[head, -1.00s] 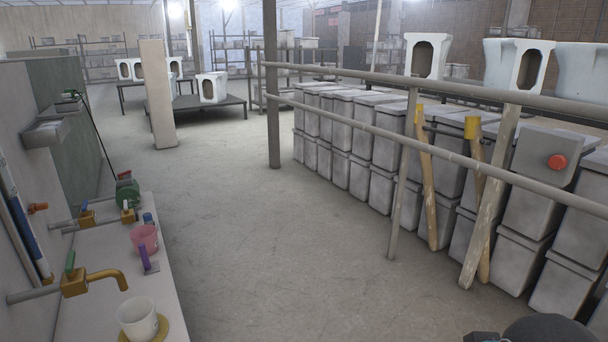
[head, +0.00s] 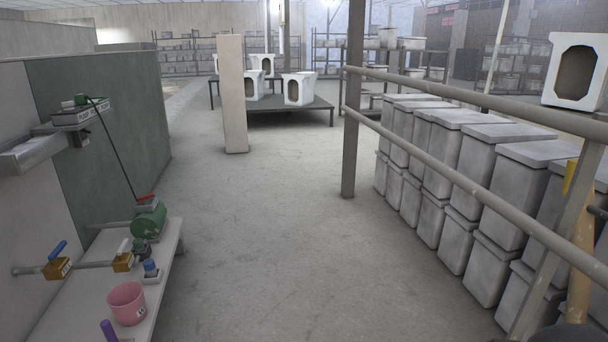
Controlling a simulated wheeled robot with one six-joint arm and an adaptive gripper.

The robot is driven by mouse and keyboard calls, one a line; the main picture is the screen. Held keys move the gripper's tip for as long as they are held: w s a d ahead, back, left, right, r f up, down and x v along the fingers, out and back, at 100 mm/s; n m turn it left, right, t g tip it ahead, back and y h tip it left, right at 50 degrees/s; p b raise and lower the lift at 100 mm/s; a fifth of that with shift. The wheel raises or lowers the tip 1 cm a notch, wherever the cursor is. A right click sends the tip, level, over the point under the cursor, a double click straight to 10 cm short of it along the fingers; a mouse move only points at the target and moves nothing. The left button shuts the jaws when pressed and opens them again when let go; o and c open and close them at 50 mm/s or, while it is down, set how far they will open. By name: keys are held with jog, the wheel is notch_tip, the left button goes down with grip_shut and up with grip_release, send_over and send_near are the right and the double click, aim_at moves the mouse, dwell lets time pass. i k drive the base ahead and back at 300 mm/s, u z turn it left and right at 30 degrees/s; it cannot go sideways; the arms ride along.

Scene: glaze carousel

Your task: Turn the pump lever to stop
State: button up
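A green pump (head: 148,222) sits on the white bench (head: 165,262) at the left, with a small box and a red lever (head: 146,198) on top. A black cable (head: 122,153) runs from it up to a wall ledge (head: 82,117) bearing a labelled plate and a small green handle (head: 81,100). The label is too small to read surely, but seems to begin with "PUMP". I cannot tell what position either handle stands for.
Brass valves, one with a blue handle (head: 57,251) and one with a white handle (head: 124,248), and a pink cup (head: 127,303) are near the pump. A rail (head: 440,159) and stacked grey bins (head: 468,204) line the right. The floor (head: 255,235) between is clear; a post (head: 232,95) stands ahead.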

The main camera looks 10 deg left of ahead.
aim_at(139, 200)
jog(key=u, duration=0.9)
jog(key=i, duration=1.25)
jog(key=u, duration=0.4)
jog(key=i, duration=2.35)
jog(key=u, duration=0.6)
